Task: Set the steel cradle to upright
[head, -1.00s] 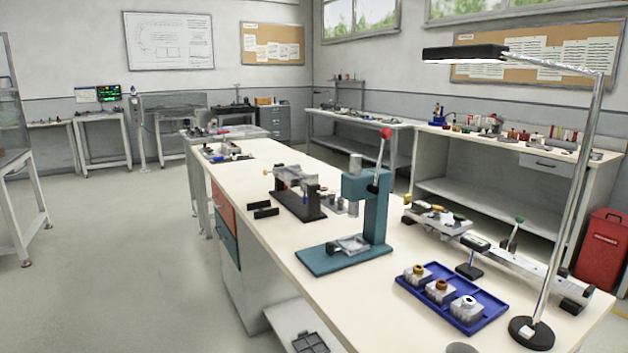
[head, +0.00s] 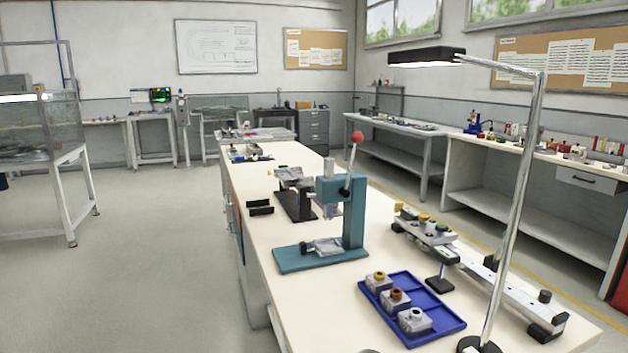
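A grey metal piece (head: 291,177) that looks like the steel cradle sits on a black stand (head: 298,207) on the long bench, behind the teal press. It looks tilted, but it is small here and its exact angle is hard to tell. Another grey metal holder (head: 323,247) lies on the base of the teal press (head: 353,215), so I cannot be certain which is the cradle. My gripper is not in view.
The long bench (head: 290,308) also carries a blue tray (head: 447,325) with several small blocks, a rail fixture (head: 500,285), a lamp (head: 520,170) and black blocks (head: 260,207). A glass tank (head: 40,125) stands left. The floor (head: 150,260) left of the bench is clear.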

